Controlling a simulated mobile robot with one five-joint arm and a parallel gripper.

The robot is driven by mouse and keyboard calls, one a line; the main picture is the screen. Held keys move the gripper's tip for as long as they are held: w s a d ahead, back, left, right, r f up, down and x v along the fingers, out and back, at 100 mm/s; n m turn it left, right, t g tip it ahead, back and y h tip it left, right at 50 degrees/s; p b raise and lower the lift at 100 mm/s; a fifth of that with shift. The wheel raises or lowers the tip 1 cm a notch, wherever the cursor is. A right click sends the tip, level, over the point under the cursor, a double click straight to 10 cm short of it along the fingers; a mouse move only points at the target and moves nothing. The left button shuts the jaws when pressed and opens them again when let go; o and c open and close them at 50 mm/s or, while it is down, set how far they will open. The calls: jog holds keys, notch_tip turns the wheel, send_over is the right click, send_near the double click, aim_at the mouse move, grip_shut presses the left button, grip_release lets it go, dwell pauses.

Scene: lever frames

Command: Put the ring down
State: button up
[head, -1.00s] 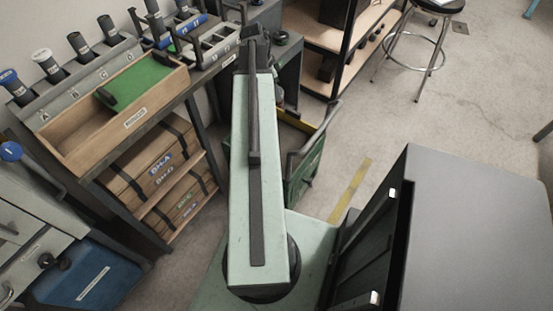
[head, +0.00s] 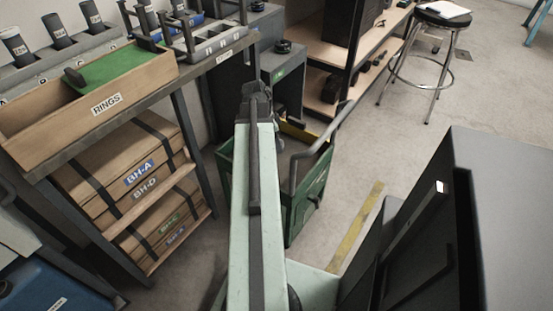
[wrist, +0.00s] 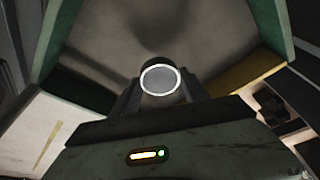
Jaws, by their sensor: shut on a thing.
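My gripper (head: 257,98) is at the far end of my pale green arm in the head view, in front of the green cart. In the wrist view my gripper (wrist: 160,95) is shut on a ring (wrist: 160,66), seen end-on as a dark round piece with a bright pale rim. The ring is between the dark fingers, over the cart's grey-brown inside (wrist: 215,35). I cannot tell its height above the cart's floor. In the head view the ring is not clearly made out.
The green cart (head: 299,215) has a grey handle and a yellow edge. A wooden tray marked RINGS (head: 140,88) stands on the left bench, above shelved boxes (head: 120,185). A stool (head: 440,22) stands at the back right. A dark cabinet (head: 510,200) fills the right. Floor is clear between.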

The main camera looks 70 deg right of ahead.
notch_tip(320, 180, down, 6)
jog(key=b, duration=0.4)
jog(key=shift+f+b, duration=0.1)
jog(key=shift+b, duration=0.2)
jog(key=shift+r, duration=0.2)
jog(key=shift+f, duration=0.15)
jog(key=o, duration=1.6)
jog(key=shift+c, duration=0.2)
jog(key=p+v, duration=1.2)
